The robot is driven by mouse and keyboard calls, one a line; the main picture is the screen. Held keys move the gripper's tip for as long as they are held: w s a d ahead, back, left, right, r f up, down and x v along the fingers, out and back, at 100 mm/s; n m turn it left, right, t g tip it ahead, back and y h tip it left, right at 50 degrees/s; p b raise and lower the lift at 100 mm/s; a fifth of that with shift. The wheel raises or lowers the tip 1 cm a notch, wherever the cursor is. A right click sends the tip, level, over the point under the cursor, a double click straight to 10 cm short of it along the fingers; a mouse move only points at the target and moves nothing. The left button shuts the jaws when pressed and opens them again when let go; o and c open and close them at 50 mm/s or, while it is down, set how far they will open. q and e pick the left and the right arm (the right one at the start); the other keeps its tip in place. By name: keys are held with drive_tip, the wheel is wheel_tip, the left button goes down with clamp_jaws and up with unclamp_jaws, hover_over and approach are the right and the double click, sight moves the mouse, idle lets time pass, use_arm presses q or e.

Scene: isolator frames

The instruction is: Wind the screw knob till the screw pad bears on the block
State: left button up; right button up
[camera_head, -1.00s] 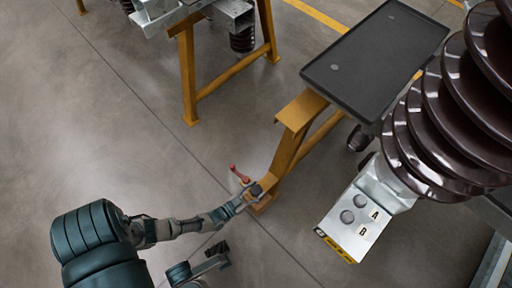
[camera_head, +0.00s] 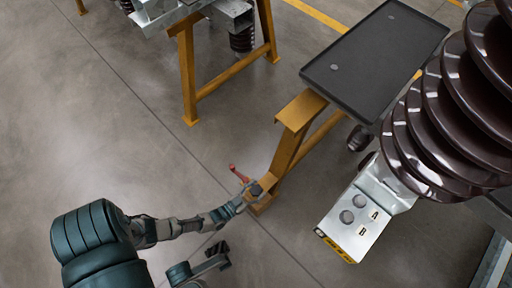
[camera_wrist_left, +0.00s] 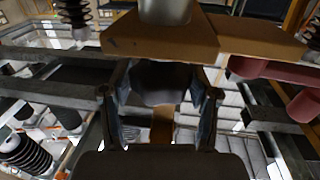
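My left gripper (camera_head: 250,190) is at the lower end of the yellow stand leg. In the left wrist view its two fingers (camera_wrist_left: 161,100) are spread, one on each side of a dark rounded part (camera_wrist_left: 160,80), which looks like the screw knob. I see no firm clamping on it, and contact is hard to judge. A red handle-like part (camera_head: 238,173) stands just left of and above the gripper. A reddish part also shows at the right of the wrist view (camera_wrist_left: 285,80). I cannot make out the screw pad or block.
A yellow stand (camera_head: 287,150) carries a black tray (camera_head: 375,50). A brown ribbed insulator (camera_head: 440,130) and a metal plate marked A and B (camera_head: 355,215) are at the right. Another yellow stand (camera_head: 188,75) is at the back. Open floor (camera_head: 90,120) lies at left.

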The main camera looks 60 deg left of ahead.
use_arm(q)
drive_tip(key=shift+o, duration=0.7)
drive_tip(key=shift+s, duration=0.1)
drive_tip(key=shift+s, duration=0.2)
drive_tip(key=s+d, duration=0.1)
drive_tip(key=s, duration=1)
drive_tip(key=shift+s+d, duration=0.2)
drive_tip(key=shift+f, duration=0.1)
